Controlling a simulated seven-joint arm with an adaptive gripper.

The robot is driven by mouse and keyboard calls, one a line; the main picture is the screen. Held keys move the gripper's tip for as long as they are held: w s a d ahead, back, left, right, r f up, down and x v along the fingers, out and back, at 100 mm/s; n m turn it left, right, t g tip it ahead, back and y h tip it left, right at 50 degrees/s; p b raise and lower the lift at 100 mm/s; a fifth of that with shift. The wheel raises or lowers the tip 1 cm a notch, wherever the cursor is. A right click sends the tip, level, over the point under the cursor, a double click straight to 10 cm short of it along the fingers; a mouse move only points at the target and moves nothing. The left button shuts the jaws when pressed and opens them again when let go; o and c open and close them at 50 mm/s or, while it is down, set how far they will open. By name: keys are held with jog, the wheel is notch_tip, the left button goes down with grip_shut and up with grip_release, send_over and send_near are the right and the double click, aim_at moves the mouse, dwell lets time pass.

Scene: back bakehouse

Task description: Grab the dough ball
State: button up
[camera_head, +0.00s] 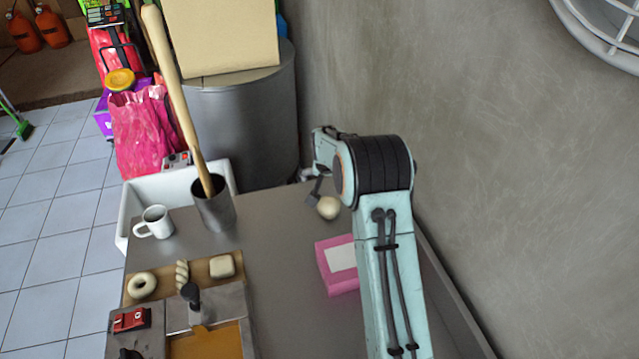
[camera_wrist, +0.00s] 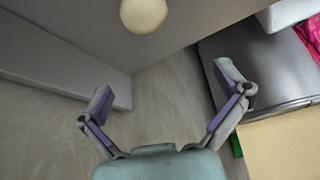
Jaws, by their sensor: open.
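The dough ball (camera_head: 328,208) is a small cream ball on the grey tabletop, right of the middle in the head view. It also shows at the top of the wrist view (camera_wrist: 143,14), cut off by the frame edge. My gripper (camera_head: 313,192) is just above and left of the ball in the head view, partly hidden by my arm. In the wrist view its two fingers (camera_wrist: 166,88) are spread wide with nothing between them. The ball lies beyond the fingertips, apart from them.
A pink box (camera_head: 337,265) with a white label sits near the ball. A metal pot (camera_head: 213,206) holds a long wooden pin (camera_head: 175,90). A white mug (camera_head: 154,222) and a board of dough shapes (camera_head: 208,270) are at left. The wall (camera_head: 480,130) rises close on the right.

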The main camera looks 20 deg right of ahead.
jog(key=g, duration=0.1)
send_over(330, 202)
jog(key=s+a, duration=0.1)
jog(key=s, duration=0.1)
notch_tip(330, 202, down, 4)
jog(key=shift+f, duration=0.2)
jog(key=x, duration=0.5)
jog(key=shift+w+d+f, duration=0.15)
jog(key=shift+w+f, duration=0.05)
jog(key=shift+f, duration=0.35)
jog(key=shift+c, duration=0.3)
jog(key=c, duration=1.2)
